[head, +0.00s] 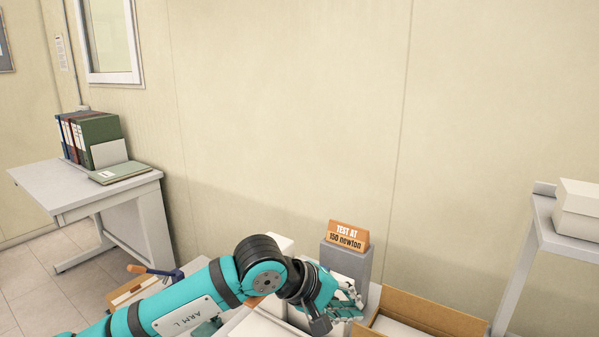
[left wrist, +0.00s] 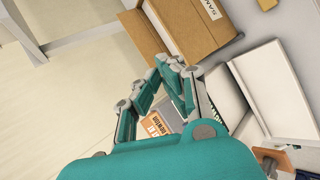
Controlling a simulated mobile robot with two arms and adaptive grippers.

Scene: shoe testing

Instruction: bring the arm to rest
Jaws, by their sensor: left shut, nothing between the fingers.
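My left arm (head: 190,305) reaches in from the lower left of the head view, over the table. My left gripper (head: 345,303) is at its end, in front of the grey block (head: 346,262) that carries an orange sign reading "TEST AT 150 newton" (head: 348,235). In the left wrist view, the fingers of the left gripper (left wrist: 170,66) come together and hold nothing. Part of the orange sign (left wrist: 154,126) shows between the finger links. The right gripper is in neither view.
An open cardboard box (head: 433,312) stands right of the gripper; it also shows in the left wrist view (left wrist: 201,42). A white open box (left wrist: 243,102) lies beside it there. A grey desk (head: 60,195) with binders stands left, and a shelf (head: 560,240) with a white box right.

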